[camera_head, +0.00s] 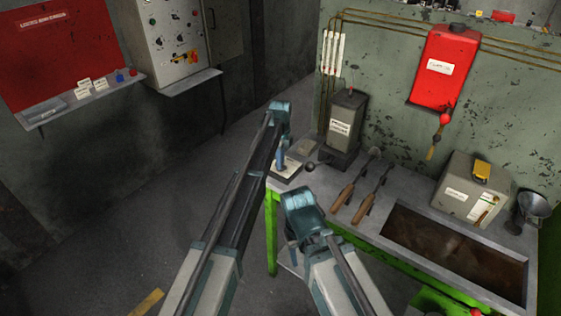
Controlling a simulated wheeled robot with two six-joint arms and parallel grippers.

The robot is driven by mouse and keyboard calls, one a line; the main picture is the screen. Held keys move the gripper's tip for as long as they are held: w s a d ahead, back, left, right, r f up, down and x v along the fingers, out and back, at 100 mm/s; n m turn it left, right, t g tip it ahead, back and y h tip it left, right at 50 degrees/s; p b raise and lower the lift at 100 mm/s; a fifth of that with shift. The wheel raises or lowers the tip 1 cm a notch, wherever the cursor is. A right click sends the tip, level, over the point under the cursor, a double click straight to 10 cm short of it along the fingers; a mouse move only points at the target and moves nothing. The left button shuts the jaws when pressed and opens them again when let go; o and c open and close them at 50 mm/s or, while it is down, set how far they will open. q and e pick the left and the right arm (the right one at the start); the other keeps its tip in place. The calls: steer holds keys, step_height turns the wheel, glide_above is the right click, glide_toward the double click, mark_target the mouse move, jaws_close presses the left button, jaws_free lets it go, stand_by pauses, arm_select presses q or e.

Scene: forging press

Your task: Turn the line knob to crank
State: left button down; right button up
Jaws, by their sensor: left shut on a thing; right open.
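My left gripper (279,160) points down at the bench's far left corner, over a small pale labelled plate (291,168). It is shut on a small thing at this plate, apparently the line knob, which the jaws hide. The knob's setting cannot be read. My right gripper (292,244) is open and hangs at the bench's front left edge, partly hidden by its own wrist. I see nothing between its jaws.
The green-framed bench (407,197) carries a dark round knob (310,168), a grey canister (346,120), two wooden-handled tools (346,194), a sunken trough (455,248) and a grey box (470,190). A control cabinet (170,40) hangs on the back wall. Floor to the left is clear.

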arm_select(q)
steer(key=n, duration=1.4)
steer(key=shift+n, duration=0.3)
steer(key=n, duration=0.9)
steer(key=shift+n, duration=0.5)
steer(key=c, duration=0.8)
jaws_free()
steer(key=shift+c, duration=0.2)
